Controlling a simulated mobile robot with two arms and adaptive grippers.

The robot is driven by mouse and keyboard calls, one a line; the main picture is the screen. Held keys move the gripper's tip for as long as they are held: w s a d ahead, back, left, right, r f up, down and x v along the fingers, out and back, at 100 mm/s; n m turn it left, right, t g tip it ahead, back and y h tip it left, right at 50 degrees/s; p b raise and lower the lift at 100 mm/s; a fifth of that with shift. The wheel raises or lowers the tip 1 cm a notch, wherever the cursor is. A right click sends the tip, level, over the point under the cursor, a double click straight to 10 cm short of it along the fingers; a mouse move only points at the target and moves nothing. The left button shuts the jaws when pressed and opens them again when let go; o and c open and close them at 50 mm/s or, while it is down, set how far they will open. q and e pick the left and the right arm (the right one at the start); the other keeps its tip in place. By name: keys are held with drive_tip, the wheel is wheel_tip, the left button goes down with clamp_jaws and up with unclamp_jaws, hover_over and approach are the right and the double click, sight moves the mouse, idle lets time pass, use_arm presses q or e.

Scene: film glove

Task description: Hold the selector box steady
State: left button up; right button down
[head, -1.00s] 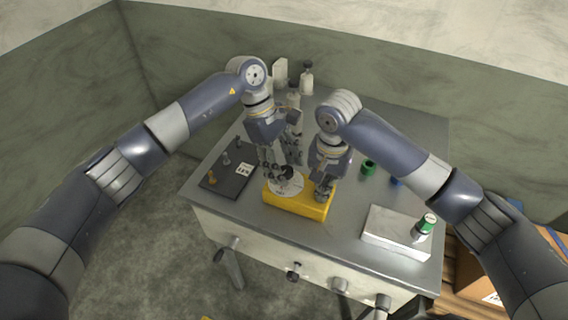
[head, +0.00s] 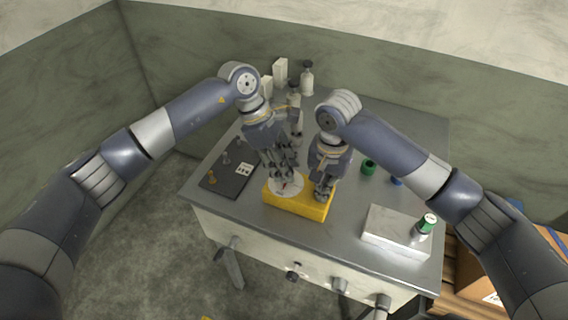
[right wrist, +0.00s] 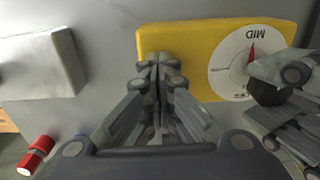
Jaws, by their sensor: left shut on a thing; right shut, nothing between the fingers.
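The yellow selector box (head: 300,206) lies on the metal table. Its top carries a white dial (head: 283,188), and the right wrist view shows this dial (right wrist: 235,75) with the word MID and a red pointer. My left gripper (head: 286,178) is over the dial, shut on a dark knob (right wrist: 268,93); its fingers partly hide the dial. My right gripper (head: 322,196) is shut and empty at the box's right end. In the right wrist view its fingertips (right wrist: 160,62) overlap the yellow top; whether they touch it I cannot tell.
A dark mat (head: 231,180) with small parts lies left of the box. A pale block (head: 390,238) bearing a green-capped canister (head: 426,222) is at the right. A green cap (head: 368,167) and bottles (head: 307,80) stand behind. A red cylinder (right wrist: 37,154) shows in the right wrist view.

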use_arm(q)
drive_tip(key=n, duration=0.1)
drive_tip(key=n+t, duration=0.1)
drive_tip(key=n, duration=0.2)
drive_tip(key=shift+s+a+f+n+t, duration=0.1)
drive_tip(key=shift+s+f+n+t, duration=0.1)
drive_tip(key=shift+s+n+t, duration=0.1)
drive_tip(key=n, duration=0.2)
drive_tip(key=n+t, duration=0.1)
drive_tip(key=n, duration=0.1)
drive_tip(key=shift+s+n+t+y, duration=0.1)
drive_tip(key=shift+n+t+y, duration=0.2)
drive_tip(key=shift+y, duration=0.1)
drive_tip(key=n, duration=0.2)
drive_tip(key=n+t+y, duration=0.1)
drive_tip(key=n, duration=0.1)
drive_tip(key=shift+s+d+n, duration=0.1)
drive_tip(key=shift+d+n, duration=0.1)
drive_tip(key=shift+n, duration=0.1)
drive_tip(key=n+y, duration=0.1)
drive_tip(key=n, duration=0.1)
drive_tip(key=n+t+y, duration=0.1)
drive_tip(key=n, duration=0.1)
drive_tip(key=shift+d+n, duration=0.1)
drive_tip(key=shift+n, duration=0.3)
drive_tip(key=shift+s, duration=0.1)
drive_tip(key=o, duration=0.9)
drive_tip(key=shift+o, duration=0.9)
drive_tip(key=shift+r, duration=0.1)
